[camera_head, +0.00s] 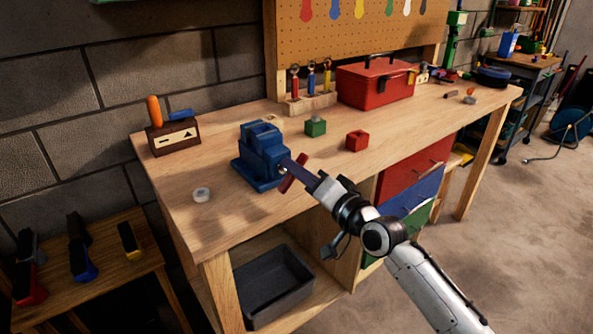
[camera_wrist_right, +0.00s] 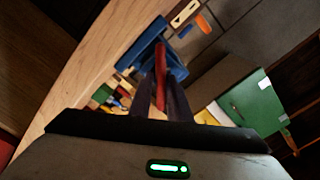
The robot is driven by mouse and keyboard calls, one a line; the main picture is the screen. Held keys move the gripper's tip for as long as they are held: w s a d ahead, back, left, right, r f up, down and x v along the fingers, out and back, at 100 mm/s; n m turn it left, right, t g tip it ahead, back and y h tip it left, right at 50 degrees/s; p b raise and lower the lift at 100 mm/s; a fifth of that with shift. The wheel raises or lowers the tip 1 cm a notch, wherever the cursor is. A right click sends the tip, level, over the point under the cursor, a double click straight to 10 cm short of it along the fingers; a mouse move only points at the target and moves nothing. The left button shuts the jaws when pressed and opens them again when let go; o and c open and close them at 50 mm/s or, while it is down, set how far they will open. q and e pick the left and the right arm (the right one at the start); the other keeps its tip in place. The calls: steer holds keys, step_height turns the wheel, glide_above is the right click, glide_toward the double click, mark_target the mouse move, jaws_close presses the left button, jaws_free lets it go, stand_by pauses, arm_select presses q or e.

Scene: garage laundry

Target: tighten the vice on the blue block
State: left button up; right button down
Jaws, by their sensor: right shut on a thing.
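The blue vice (camera_head: 262,158) stands near the left end of the wooden workbench, and it also shows in the right wrist view (camera_wrist_right: 145,52). Its red handle (camera_head: 285,185) sticks out on the side facing me, and in the right wrist view the handle (camera_wrist_right: 161,66) runs between my fingers. My right gripper (camera_head: 296,172) is shut on this handle. A separate blue block cannot be told apart from the blue of the vice; the jaws' inside is partly hidden. My left gripper is not in view.
A green block (camera_head: 315,126) and a red block (camera_head: 357,141) lie right of the vice, before a red toolbox (camera_head: 374,84). The bench front is mostly clear.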

steer(key=shift+f, duration=0.2)
stand_by(0.4)
steer(key=c, duration=1.8)
jaws_free()
steer(key=shift+d+r, duration=0.1)
steer(key=shift+r, duration=0.05)
steer(key=v, duration=1)
steer(key=shift+s, duration=0.2)
steer(key=shift+d, duration=0.1)
